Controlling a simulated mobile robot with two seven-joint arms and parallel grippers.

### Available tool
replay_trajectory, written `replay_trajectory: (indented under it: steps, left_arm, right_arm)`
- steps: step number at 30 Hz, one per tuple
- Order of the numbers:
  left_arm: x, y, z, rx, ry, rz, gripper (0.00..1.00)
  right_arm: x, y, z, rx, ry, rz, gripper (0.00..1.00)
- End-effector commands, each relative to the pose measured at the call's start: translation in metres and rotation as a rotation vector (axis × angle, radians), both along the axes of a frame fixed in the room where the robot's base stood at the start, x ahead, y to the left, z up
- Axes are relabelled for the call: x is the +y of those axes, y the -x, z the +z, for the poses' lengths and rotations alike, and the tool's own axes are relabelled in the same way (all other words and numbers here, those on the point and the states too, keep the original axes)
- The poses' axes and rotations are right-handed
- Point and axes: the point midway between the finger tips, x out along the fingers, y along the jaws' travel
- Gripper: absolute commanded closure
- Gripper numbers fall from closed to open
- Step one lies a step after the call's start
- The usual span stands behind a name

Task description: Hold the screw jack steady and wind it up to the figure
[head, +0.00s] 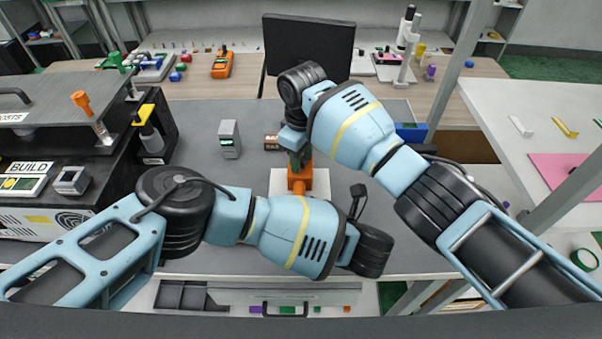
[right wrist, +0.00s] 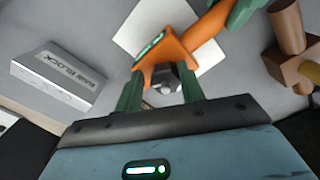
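The screw jack (head: 299,177) is orange and stands on a white plate (head: 281,187) in mid-table. In the right wrist view its orange body (right wrist: 160,52) shows a small display strip and a grey hex head (right wrist: 165,80); the figure is unreadable. My right gripper (head: 297,160) reaches down to the jack; its green fingers (right wrist: 162,85) sit close on both sides of the hex head. In the right wrist view, green fingertips of my left gripper (right wrist: 232,12) flank the jack's orange cylinder.
A brown part (head: 271,142) lies behind the plate, and a blue bin (head: 411,132) is at right. Grey table behind the block is clear.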

Motion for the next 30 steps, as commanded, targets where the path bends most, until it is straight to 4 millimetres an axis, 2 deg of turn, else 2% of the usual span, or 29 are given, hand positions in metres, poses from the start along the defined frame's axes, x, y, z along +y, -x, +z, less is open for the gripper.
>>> replay_trajectory:
  steps: [1,14,20,30]
  left_arm:
    - [-0.003,0.001,-0.001,0.001,0.005,-0.007,1.0]
    - [-0.003,-0.001,-0.002,0.0,0.007,-0.01,1.0]
    - [-0.003,-0.001,-0.002,0.0,0.007,-0.01,1.0]
    - [-0.001,0.0,-0.002,0.003,0.004,-0.006,1.0]
  right_arm:
    - [0.001,0.007,-0.015,0.028,0.003,0.0,0.51]
    - [0.004,0.009,-0.014,0.035,0.001,0.008,0.51]
    - [0.004,0.009,0.0,0.034,-0.001,0.01,0.51]
    - [0.003,0.006,0.034,0.021,-0.002,0.008,0.51]
